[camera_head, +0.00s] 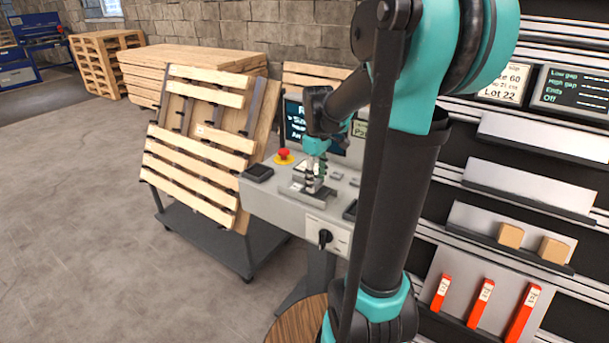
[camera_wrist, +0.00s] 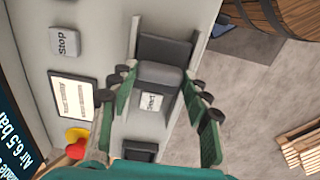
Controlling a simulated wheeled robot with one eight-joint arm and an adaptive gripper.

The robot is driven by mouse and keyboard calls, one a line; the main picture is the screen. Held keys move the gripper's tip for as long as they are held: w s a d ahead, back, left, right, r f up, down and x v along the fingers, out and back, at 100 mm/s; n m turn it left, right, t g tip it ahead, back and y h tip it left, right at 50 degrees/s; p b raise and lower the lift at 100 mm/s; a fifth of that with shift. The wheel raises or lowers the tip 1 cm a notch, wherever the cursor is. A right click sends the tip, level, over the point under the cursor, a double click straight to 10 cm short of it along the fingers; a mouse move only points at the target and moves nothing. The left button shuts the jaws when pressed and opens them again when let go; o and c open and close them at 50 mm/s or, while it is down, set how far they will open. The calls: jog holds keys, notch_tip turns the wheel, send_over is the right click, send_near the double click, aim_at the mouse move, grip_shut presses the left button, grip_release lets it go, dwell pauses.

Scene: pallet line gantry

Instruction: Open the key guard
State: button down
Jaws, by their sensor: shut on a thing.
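The key guard (camera_wrist: 160,74) is a grey cover on a raised dark base on the control panel, between my fingers in the wrist view. A small pale label shows just below its top face; its word is hard to read. My gripper (camera_wrist: 160,84) is shut on the guard, with one green finger along each side. In the head view my gripper (camera_head: 315,183) points down at the panel's middle, and the guard is mostly hidden behind it. I cannot tell how far the guard is lifted.
The control panel (camera_head: 262,205) carries a red emergency button (camera_head: 283,155) on yellow. A Stop key (camera_wrist: 64,41) and a framed card (camera_wrist: 73,95) lie left of the guard. A pallet (camera_head: 190,150) leans at the left; a shelf rack (camera_head: 530,163) stands at the right.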

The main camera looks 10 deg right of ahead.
aim_at(317, 182)
jog(key=shift+s+d, duration=0.1)
jog(key=c, duration=0.7)
grip_release()
jog(key=shift+r, duration=0.1)
notch_tip(317, 182, up, 12)
jog(key=shift+f, duration=0.1)
